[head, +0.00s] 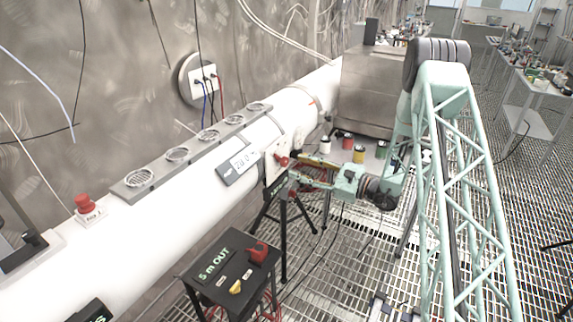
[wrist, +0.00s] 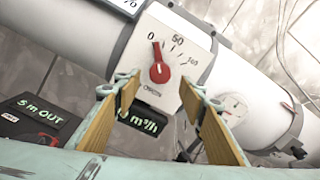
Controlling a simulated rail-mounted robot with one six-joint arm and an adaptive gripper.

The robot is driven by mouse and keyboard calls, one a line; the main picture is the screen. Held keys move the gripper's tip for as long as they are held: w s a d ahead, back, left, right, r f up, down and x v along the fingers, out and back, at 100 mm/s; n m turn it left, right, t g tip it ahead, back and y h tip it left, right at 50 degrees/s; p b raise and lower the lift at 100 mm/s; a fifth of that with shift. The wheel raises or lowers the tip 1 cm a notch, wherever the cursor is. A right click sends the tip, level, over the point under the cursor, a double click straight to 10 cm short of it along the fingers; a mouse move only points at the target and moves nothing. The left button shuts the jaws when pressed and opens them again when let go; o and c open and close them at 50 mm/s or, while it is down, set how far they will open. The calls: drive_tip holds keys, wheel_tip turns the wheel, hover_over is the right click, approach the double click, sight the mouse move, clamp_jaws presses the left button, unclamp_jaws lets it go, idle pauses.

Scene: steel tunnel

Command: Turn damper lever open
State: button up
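The damper lever (wrist: 160,72) is a red knob with a narrow pointer on a white scale plate (wrist: 190,62) marked 0, 50 and 100. Its pointer is at the 0 end. The red lever also shows in the head view (head: 283,160), on the side of the white pipe. My gripper (wrist: 163,97) is open and empty in the wrist view, with its wood-coloured finger pads on either side of the lower plate. The lever appears between and beyond the fingertips, apart from them. In the head view my gripper (head: 297,172) is close to the plate.
A display below the plate (wrist: 141,121) reads 0 m³/h. A black box (head: 230,272) labelled "5 m OUT" stands below the pipe (head: 170,225). A round gauge (wrist: 232,108) sits on the pipe at right. Several coloured cans stand behind my arm.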

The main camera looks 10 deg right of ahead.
sight(287, 163)
drive_tip(key=shift+x, duration=3.1)
drive_tip(key=c, duration=0.9)
